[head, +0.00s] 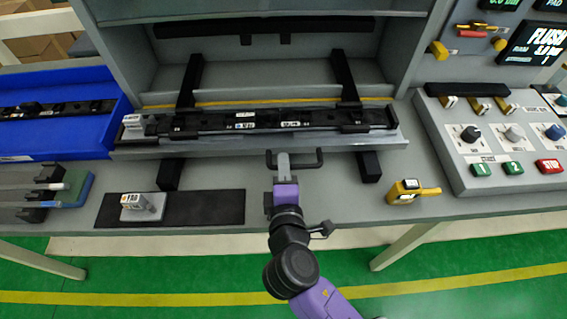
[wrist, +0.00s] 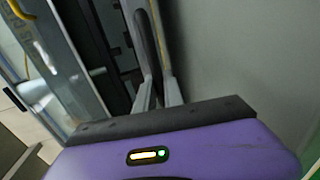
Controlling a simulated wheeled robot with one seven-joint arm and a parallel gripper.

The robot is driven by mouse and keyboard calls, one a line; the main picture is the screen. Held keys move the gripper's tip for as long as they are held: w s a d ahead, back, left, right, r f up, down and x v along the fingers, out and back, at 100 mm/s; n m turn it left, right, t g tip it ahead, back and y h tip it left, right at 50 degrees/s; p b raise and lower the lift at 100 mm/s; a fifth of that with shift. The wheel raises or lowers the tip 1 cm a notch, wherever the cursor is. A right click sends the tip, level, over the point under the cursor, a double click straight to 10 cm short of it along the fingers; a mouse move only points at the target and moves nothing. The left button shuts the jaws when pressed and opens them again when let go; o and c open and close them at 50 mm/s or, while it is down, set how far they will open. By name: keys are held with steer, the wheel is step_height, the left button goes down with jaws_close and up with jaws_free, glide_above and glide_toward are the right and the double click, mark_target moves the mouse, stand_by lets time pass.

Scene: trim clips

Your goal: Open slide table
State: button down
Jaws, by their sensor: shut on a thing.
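The slide table (head: 220,148) is a grey plate on two black rails (head: 170,174), in front of the grey housing. A long black trim part (head: 260,120) lies along it. A black handle (head: 312,161) sticks out from its front edge near the middle. My gripper (head: 283,160) is shut on this handle, with my purple wrist below it in the head view. In the wrist view the gripper's two grey fingers (wrist: 158,93) close on the dark handle bar (wrist: 148,45). The exact contact is partly hidden.
A blue bin (head: 60,140) with a trim part stands at left. A black mat (head: 205,208) with a small grey block (head: 142,206) lies front left. A yellow device (head: 405,191) lies front right, beside the control panel (head: 500,150). The bench is bare around the handle.

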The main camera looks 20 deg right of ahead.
steer(key=c, duration=1.5)
jaws_free()
steer(key=shift+o, duration=0.2)
steer(key=b+v, duration=0.1)
steer(key=v, duration=0.6)
steer(key=shift+f, duration=0.15)
steer(key=shift+s+a, duration=0.15)
steer(key=shift+s, duration=0.2)
